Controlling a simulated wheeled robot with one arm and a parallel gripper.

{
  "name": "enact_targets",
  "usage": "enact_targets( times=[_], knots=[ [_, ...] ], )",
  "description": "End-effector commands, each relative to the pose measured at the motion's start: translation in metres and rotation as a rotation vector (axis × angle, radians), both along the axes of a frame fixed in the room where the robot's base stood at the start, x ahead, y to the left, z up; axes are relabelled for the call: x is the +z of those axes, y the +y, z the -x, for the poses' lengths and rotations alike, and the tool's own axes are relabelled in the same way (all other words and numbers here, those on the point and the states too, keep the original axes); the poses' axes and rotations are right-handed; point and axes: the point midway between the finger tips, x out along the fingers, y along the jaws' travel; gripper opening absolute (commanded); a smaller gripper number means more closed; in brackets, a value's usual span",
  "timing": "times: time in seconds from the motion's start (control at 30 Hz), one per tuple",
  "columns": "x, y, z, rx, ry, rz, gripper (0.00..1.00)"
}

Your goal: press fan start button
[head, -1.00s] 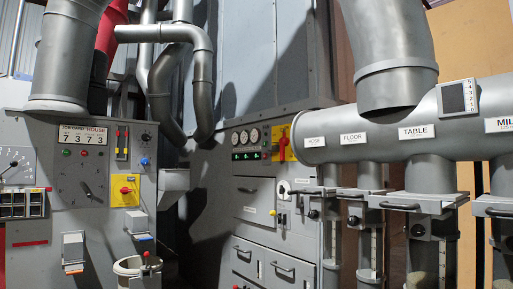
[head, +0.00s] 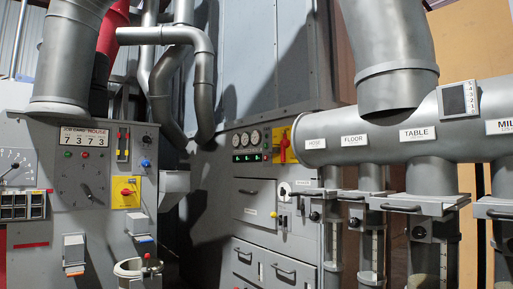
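My gripper is not in view. No button can be read as the fan start button at this size. A blue button (head: 146,163) and a dark knob (head: 146,139) are at that panel's right edge. A yellow plate with a red rotary switch (head: 127,192) is below them. The middle cabinet has three round gauges over green-lit displays (head: 247,157), and a larger yellow plate with a red handle (head: 284,146).
A large horizontal pipe (head: 375,150) crosses the right side, with labels including FLOOR and TABLE. Gates with handles (head: 403,208) hang below it. Drawers (head: 262,268) fill the lower middle cabinet. A round ring-shaped part (head: 126,272) juts out low on the left.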

Motion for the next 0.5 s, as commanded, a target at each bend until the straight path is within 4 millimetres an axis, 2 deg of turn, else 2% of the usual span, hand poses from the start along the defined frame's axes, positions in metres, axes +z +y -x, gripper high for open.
enact_targets(
  times=[0.07, 0.43, 0.5],
  knots=[
    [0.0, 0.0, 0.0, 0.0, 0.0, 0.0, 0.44],
    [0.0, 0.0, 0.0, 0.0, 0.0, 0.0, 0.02],
    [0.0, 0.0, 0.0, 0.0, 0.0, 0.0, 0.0]
  ],
)
